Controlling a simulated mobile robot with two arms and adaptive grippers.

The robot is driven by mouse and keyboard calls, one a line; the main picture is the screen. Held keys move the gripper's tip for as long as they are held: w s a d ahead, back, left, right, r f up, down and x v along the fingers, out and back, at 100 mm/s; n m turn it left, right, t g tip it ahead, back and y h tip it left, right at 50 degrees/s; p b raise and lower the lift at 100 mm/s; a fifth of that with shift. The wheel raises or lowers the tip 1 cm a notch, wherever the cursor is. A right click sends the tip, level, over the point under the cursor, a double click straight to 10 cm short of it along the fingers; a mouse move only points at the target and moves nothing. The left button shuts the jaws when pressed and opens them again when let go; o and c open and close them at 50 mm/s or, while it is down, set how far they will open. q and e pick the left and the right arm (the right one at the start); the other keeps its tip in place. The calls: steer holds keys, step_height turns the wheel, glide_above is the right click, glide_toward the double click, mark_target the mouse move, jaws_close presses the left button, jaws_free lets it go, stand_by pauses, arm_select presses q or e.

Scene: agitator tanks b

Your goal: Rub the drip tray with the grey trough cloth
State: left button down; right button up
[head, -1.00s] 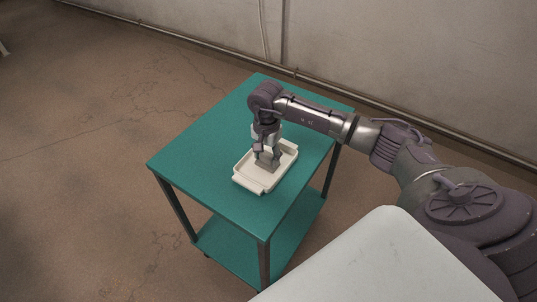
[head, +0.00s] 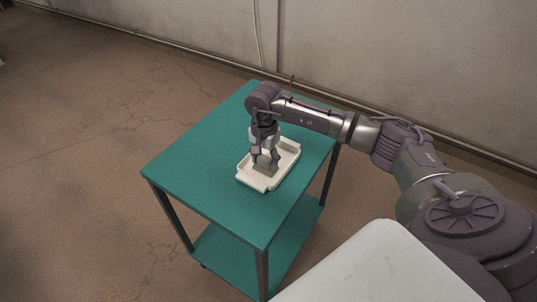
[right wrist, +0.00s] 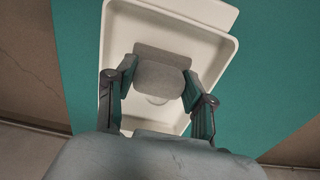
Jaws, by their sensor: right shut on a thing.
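The drip tray (head: 244,181) is a shallow off-white tray with a raised rim, lying on the green table top; its rim also shows in the right wrist view (right wrist: 228,62). My right gripper (head: 265,163) points down over the tray. It is shut on the grey trough cloth (right wrist: 158,77), a small grey block-like pad, which also shows between the fingers in the head view (head: 266,170). The cloth is inside the tray's rim, low at its floor; exact contact is hard to tell. The fingers hide part of the tray floor. My left gripper is not in view.
The green table (head: 200,170) has bare top on the left and front of the tray. A lower green shelf (head: 235,262) shows below. A wall (head: 400,60) with a pipe along its foot stands behind. Open brown floor (head: 70,150) lies to the left.

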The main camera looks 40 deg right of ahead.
mark_target(263, 160)
steer(key=shift+s+a, duration=0.15)
steer(key=shift+a, duration=0.25)
steer(key=shift+f, duration=0.1)
steer(key=shift+r+p, duration=1.7)
steer(key=shift+r, duration=1.35)
steer(key=shift+r+p, duration=0.65)
steer(key=shift+r, duration=0.85)
